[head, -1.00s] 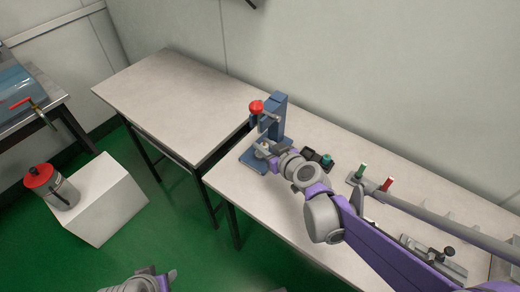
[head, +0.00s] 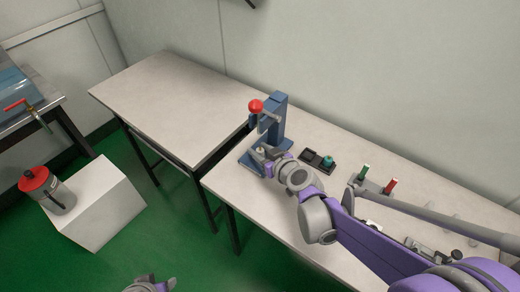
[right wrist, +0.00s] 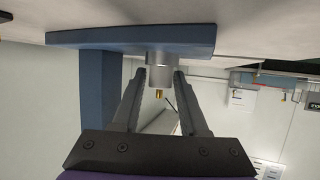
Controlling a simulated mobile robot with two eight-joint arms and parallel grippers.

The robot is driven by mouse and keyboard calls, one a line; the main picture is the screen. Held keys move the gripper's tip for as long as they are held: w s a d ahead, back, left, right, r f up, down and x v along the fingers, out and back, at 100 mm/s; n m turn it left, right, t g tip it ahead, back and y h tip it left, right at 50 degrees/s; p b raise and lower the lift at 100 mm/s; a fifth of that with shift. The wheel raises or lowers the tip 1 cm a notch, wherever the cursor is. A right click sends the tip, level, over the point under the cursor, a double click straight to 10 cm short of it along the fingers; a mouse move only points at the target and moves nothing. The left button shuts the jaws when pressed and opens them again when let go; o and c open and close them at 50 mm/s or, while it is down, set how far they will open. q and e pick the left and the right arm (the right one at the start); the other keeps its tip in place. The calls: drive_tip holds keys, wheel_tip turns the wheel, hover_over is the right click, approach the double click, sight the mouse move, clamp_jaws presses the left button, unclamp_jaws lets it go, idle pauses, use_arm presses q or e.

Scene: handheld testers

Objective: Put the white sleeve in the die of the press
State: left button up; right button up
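The blue press (head: 279,122) with a red knob (head: 256,106) stands at the left end of the right bench. My right gripper (head: 260,157) is low at the press, over its base. In the right wrist view its two fingers (right wrist: 162,74) are apart. A pale grey cylinder (right wrist: 159,70) stands on the blue base, between or just beyond the fingertips, with a small brass tip (right wrist: 159,94) at its free end. I cannot tell the white sleeve from the die there. My left gripper (head: 152,284) is at the bottom edge, mostly cut off.
A black tray (head: 311,157) with a teal part (head: 328,161) lies right of the press. A green-topped piece (head: 363,172) and a red-topped piece (head: 390,186) stand farther right, close to my right arm. The left bench (head: 170,95) is clear. A red-lidded canister (head: 58,192) is on a white block.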

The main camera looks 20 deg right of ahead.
drive_tip(key=shift+o, duration=1)
drive_tip(key=shift+r, duration=0.2)
drive_tip(key=p+v, duration=0.3)
drive_tip(key=v, duration=0.9)
drive_tip(key=shift+r, duration=0.1)
